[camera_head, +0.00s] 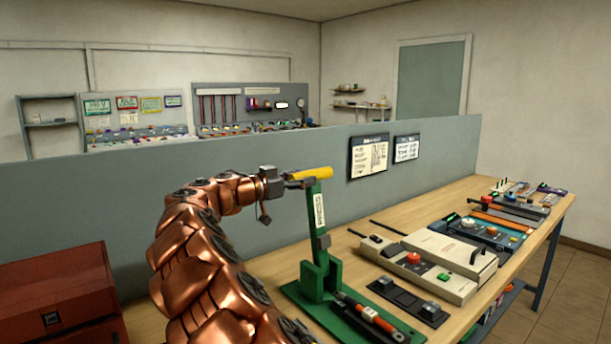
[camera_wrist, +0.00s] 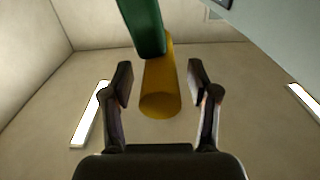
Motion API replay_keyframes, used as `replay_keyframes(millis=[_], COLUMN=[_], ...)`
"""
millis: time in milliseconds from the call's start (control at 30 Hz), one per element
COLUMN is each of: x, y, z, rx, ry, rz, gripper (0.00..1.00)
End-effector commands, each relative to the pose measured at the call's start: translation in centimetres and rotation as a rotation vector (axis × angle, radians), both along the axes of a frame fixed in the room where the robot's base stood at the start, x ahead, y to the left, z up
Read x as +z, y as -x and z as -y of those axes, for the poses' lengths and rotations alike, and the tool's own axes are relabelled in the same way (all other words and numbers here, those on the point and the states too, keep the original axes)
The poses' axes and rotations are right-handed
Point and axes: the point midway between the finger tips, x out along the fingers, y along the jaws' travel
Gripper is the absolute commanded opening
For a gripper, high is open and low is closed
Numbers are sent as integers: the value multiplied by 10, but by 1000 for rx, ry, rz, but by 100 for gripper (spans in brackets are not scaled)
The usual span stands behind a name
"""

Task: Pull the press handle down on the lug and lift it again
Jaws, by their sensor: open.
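The green press (camera_head: 315,275) stands on the wooden bench, its base (camera_head: 308,303) flat on the top. Its lever with the yellow handle (camera_head: 312,173) is at the top, lying nearly level. In the wrist view the yellow handle (camera_wrist: 160,90) points toward me between the two fingers, with a green arm (camera_wrist: 141,25) behind it. My gripper (camera_wrist: 160,85) is open around the handle, with a visible gap on both sides. In the head view my gripper (camera_head: 288,181) is at the handle's left end. A dark tool with an orange band (camera_head: 376,319) lies at the press base; I cannot make out the lug.
A cream case (camera_head: 450,262) with a red knob, a dark tray (camera_head: 406,300) and a blue device (camera_head: 478,236) lie right of the press. A grey partition (camera_head: 250,185) with two notices runs behind the bench. A red cabinet (camera_head: 62,300) stands at left. Space above the press is clear.

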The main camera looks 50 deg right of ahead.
Motion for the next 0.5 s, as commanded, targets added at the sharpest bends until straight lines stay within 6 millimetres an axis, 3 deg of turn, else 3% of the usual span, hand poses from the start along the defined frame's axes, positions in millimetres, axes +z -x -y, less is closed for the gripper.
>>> replay_keyframes(millis=[133,400,500], x=[1,0,0], y=[4,5,5], z=[14,17,17], rx=[-1,1,1], ry=[0,1,1], rz=[-1,0,0], gripper=[60,60,51])
